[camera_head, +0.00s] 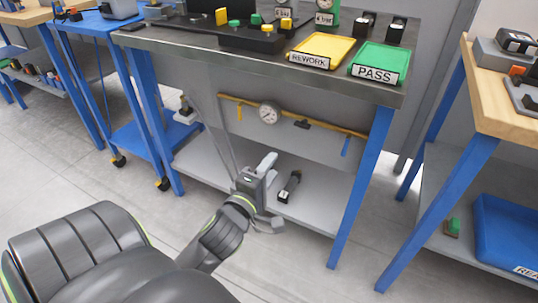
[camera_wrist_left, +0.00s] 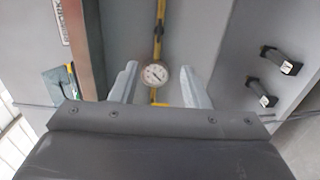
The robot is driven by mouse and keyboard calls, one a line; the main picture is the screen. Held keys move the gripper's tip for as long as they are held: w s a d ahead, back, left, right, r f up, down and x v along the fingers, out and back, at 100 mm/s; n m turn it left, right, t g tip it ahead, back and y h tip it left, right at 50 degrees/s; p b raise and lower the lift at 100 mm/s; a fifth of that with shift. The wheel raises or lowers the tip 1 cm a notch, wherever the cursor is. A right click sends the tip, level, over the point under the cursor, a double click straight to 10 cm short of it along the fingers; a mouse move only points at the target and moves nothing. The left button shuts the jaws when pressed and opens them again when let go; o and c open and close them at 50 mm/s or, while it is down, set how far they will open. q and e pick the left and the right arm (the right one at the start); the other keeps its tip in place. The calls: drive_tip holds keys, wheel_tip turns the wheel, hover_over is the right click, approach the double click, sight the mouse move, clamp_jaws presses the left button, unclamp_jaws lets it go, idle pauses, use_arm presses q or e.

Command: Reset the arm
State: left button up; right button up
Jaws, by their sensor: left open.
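My left gripper (camera_head: 268,192) is in front of the bench, below its top and near the lower shelf. Its fingers are apart and empty in the left wrist view (camera_wrist_left: 155,85). My left arm comes in from the bottom left of the head view. My right gripper is not in view.
The bench top (camera_head: 215,48) carries a yellow REWORK tray (camera_head: 322,51) and a green PASS tray (camera_head: 380,63). A gauge (camera_head: 268,113) on a yellow pipe is behind the gripper. A dark part (camera_head: 289,187) lies on the lower shelf (camera_head: 325,205). Blue legs (camera_head: 363,185) flank it.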

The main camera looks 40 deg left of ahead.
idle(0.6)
